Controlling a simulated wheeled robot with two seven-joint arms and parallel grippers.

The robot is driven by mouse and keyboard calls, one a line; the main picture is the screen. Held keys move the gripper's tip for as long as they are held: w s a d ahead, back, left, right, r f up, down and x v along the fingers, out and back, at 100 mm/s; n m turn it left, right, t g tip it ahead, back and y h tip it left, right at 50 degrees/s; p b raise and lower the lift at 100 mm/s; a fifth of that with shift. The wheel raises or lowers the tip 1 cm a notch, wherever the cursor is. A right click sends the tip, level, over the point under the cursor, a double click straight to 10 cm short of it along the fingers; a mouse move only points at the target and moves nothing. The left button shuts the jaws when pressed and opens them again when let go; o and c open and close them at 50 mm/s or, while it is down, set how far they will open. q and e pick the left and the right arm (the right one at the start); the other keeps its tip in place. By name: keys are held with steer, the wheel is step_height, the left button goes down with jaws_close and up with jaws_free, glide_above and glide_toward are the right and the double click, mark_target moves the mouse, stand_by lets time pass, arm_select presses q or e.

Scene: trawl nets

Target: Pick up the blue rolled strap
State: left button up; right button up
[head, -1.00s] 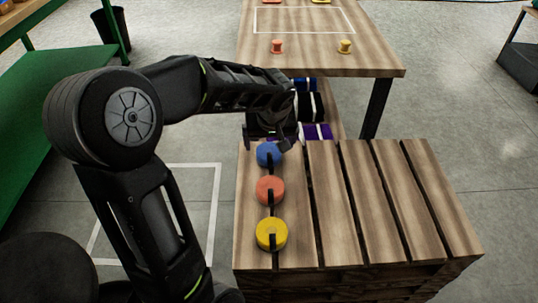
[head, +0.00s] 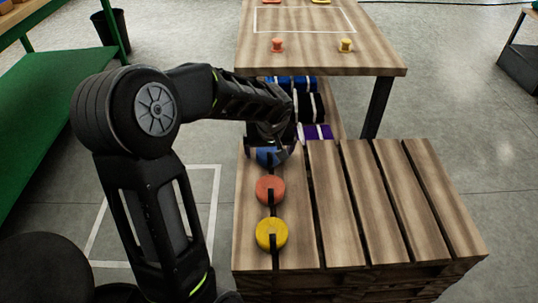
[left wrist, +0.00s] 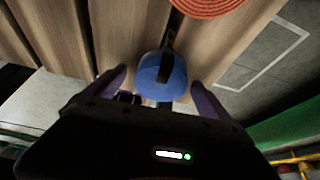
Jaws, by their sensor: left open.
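The blue rolled strap (head: 268,158) lies on the far left slat of the wooden pallet stack (head: 330,190), partly hidden by my left gripper in the head view. My left gripper (head: 272,148) is over it, pointing down. In the left wrist view the blue strap (left wrist: 160,76) with its dark band sits between the two open fingers (left wrist: 160,88), with a gap on each side. The right gripper is not in view.
An orange rolled strap (head: 270,189) and a yellow one (head: 271,234) lie in a row nearer on the same slat. A wooden table (head: 320,58) with small spools stands behind. Dark, blue and purple bundles (head: 315,132) lie beneath it. The pallet's right side is clear.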

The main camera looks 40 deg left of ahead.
mark_target(269, 149)
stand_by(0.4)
arm_select(q)
steer(key=c, duration=1.6)
steer(key=shift+c, duration=0.2)
steer(key=shift+r, duration=0.15)
step_height(269, 149, up, 10)
steer(key=p, duration=0.3)
